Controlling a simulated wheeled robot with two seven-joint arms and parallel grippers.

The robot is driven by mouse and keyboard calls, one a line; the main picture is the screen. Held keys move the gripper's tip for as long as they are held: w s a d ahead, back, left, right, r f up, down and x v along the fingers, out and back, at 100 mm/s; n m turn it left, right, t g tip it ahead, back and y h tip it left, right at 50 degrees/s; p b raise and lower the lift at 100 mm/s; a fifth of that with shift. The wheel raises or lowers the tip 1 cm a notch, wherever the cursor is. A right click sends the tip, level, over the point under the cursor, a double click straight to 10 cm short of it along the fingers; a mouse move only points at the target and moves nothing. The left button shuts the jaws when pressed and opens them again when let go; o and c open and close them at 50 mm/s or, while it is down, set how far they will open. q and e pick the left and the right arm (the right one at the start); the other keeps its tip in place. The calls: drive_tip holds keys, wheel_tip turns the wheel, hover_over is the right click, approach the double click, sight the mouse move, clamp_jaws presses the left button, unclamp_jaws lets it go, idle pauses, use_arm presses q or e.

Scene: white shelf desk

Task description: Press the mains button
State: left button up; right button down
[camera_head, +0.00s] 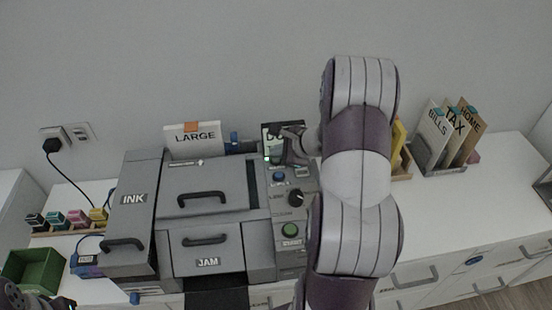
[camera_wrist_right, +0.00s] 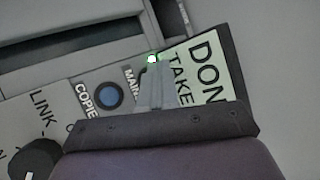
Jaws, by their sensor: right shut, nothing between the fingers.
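The blue round button (camera_head: 279,177) sits on the grey machine's control panel, below the small screen; it also shows in the right wrist view (camera_wrist_right: 108,95). My right gripper (camera_head: 273,159) is shut and empty over the top of the panel. In the right wrist view its fingertips (camera_wrist_right: 157,66) overlap the panel near a small lit lamp (camera_wrist_right: 152,58), to the right of the blue button. I cannot tell whether they touch anything.
A black knob (camera_head: 296,198) and a green button (camera_head: 290,229) sit lower on the panel. The "DONE TAKE" screen (camera_wrist_right: 200,68) is close to the fingers. A dark part of my left arm shows at the lower left corner, beside a green box (camera_head: 35,268).

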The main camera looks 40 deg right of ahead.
sight(278, 161)
drive_tip(key=shift+f+b, duration=0.35)
drive_tip(key=shift+f, duration=0.1)
drive_tip(key=shift+r, duration=0.5)
drive_tip(key=shift+p, duration=0.3)
wheel_tip(278, 161, up, 6)
drive_tip(key=p, duration=0.4)
